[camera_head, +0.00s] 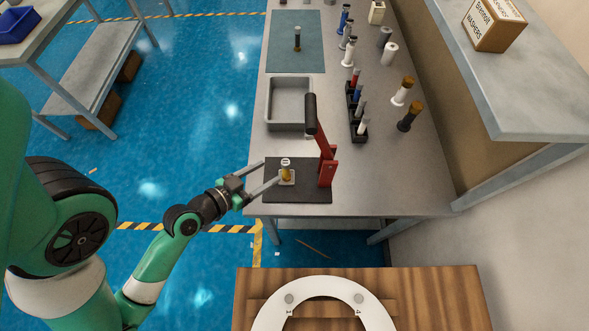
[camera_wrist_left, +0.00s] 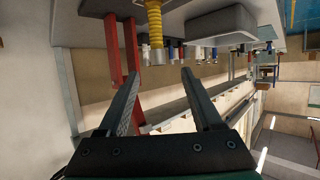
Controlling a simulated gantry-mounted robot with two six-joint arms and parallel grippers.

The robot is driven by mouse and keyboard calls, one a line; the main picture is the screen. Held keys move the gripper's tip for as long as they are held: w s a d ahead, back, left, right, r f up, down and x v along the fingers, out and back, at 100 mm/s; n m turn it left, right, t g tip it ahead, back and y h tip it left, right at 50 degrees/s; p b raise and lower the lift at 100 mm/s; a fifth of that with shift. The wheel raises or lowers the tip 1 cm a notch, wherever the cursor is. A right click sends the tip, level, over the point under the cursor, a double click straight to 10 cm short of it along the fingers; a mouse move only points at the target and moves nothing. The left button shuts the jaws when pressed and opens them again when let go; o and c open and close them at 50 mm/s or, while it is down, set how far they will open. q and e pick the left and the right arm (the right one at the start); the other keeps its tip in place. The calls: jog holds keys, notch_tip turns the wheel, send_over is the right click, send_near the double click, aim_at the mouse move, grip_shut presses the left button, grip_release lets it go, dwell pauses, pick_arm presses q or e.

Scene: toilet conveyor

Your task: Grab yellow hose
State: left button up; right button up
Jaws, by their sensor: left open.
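The yellow hose (camera_head: 286,173) stands upright in a small holder on the dark base plate (camera_head: 300,193) at the bench's near left end. It has a pale top. In the left wrist view the yellow hose (camera_wrist_left: 155,27) shows upside down, with a metallic end. My left gripper (camera_head: 270,171) is open and empty, its fingers pointing at the hose from the left. In the left wrist view my left gripper (camera_wrist_left: 159,72) has its fingers spread, with the hose just beyond the tips, roughly between them. Contact with the hose is not visible. My right gripper is not in view.
A red press (camera_head: 327,168) with a black handle stands right beside the hose. A grey tray (camera_head: 271,102) lies behind it. A black rack (camera_head: 355,120) and several hoses stand to the right. A wooden table (camera_head: 440,300) with a white toilet seat (camera_head: 323,284) is in front.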

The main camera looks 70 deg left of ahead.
aim_at(285, 163)
pick_arm(q)
jog(key=shift+b+x, duration=0.3)
jog(key=shift+x, duration=5.4)
jog(key=shift+d+r, duration=0.1)
jog(key=shift+r, duration=0.05)
grip_shut()
